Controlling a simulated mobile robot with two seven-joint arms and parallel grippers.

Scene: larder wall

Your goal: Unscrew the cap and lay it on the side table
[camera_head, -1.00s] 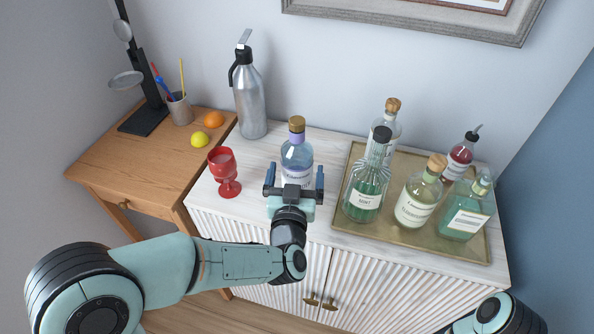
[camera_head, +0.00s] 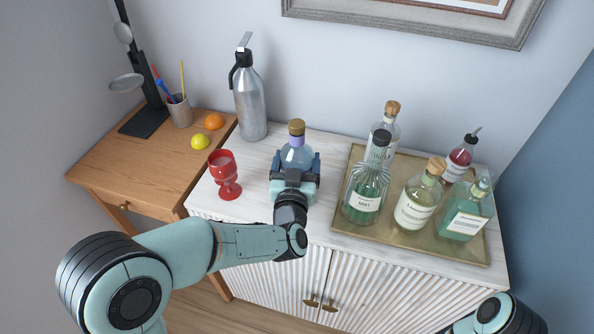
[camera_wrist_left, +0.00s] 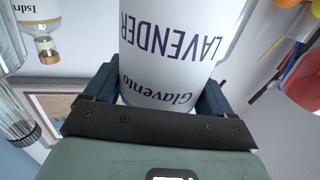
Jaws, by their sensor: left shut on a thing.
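A clear bottle (camera_head: 296,157) with a violet neck stands upright on the white cabinet. Its brown cap (camera_head: 296,127) sits on top. My left gripper (camera_head: 295,166) is shut around the bottle's body from the front, below the neck. In the left wrist view the bottle's white label (camera_wrist_left: 178,50), reading LAVENDER, lies between the two fingers (camera_wrist_left: 158,95). The wooden side table (camera_head: 140,165) stands to the left of the cabinet. Of my right arm only a link shows at the bottom right; its gripper is out of view.
A red goblet (camera_head: 225,175) stands close left of the bottle, and a metal siphon (camera_head: 249,100) behind it. A brass tray (camera_head: 400,245) with several bottles is at the right.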

